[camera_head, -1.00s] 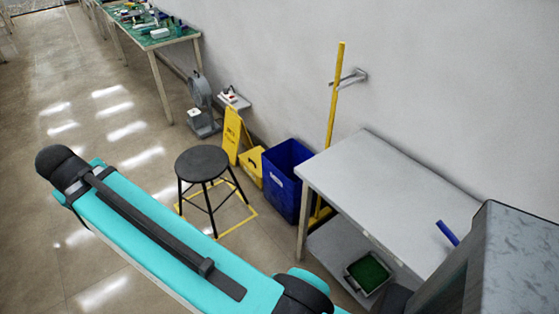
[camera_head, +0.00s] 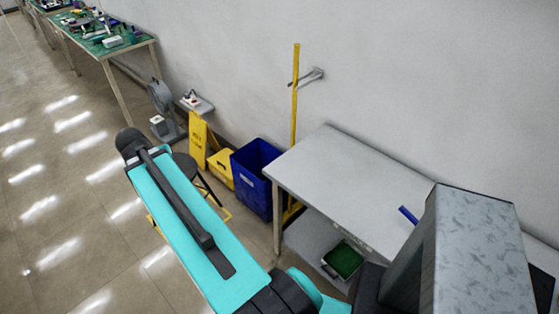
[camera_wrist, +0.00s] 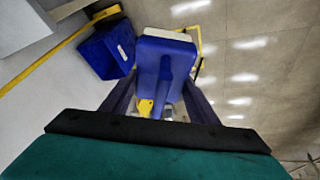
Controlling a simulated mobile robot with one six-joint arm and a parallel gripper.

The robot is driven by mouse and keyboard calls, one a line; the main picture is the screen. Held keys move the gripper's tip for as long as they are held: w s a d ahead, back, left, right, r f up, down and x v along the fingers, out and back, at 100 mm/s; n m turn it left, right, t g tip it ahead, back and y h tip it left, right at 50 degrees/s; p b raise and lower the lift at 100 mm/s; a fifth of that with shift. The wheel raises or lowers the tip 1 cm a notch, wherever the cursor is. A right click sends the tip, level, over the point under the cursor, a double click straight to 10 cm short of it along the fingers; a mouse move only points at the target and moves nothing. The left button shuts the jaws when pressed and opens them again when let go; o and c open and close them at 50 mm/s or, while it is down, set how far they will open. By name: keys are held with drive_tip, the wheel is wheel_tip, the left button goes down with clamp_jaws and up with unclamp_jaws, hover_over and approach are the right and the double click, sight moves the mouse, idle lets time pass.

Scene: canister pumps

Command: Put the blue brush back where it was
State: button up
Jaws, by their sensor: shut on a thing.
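The blue brush (camera_wrist: 165,48) is between the dark fingers of my gripper (camera_wrist: 155,103) in the wrist view. Its broad blue head with a pale edge points toward the top, and its handle runs down between the fingers. My gripper is shut on it, with floor in the background. In the head view a short blue rod end (camera_head: 408,214) shows over the grey-topped table (camera_head: 335,180). I cannot tell whether it is the brush handle. My gripper is hidden in that view.
A blue bin (camera_head: 252,178), a yellow pole (camera_head: 295,95) and a yellow floor sign (camera_head: 198,138) stand left of the table. A black stool (camera_head: 190,165) is partly behind my arm. A green-lined tray (camera_head: 343,261) sits on the lower shelf. Much of the tabletop is clear.

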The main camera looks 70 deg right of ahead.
drive_tip(key=s+d+f+m+g+p, duration=0.3)
drive_tip(key=s+d+m, duration=0.4)
drive_tip(key=s+d, duration=1.1)
drive_tip(key=s+d+f+m+p, duration=0.2)
drive_tip(key=s+d+m, duration=0.1)
drive_tip(key=s, duration=0.8)
drive_tip(key=s+d+f+m+g+p, duration=0.1)
drive_tip(key=s+d+f+m+p, duration=0.1)
drive_tip(key=s, duration=0.9)
drive_tip(key=shift+s+d+m+p, duration=0.3)
drive_tip(key=shift+d+m, duration=0.2)
drive_tip(key=shift+d, duration=0.65)
drive_tip(key=shift+w, duration=0.15)
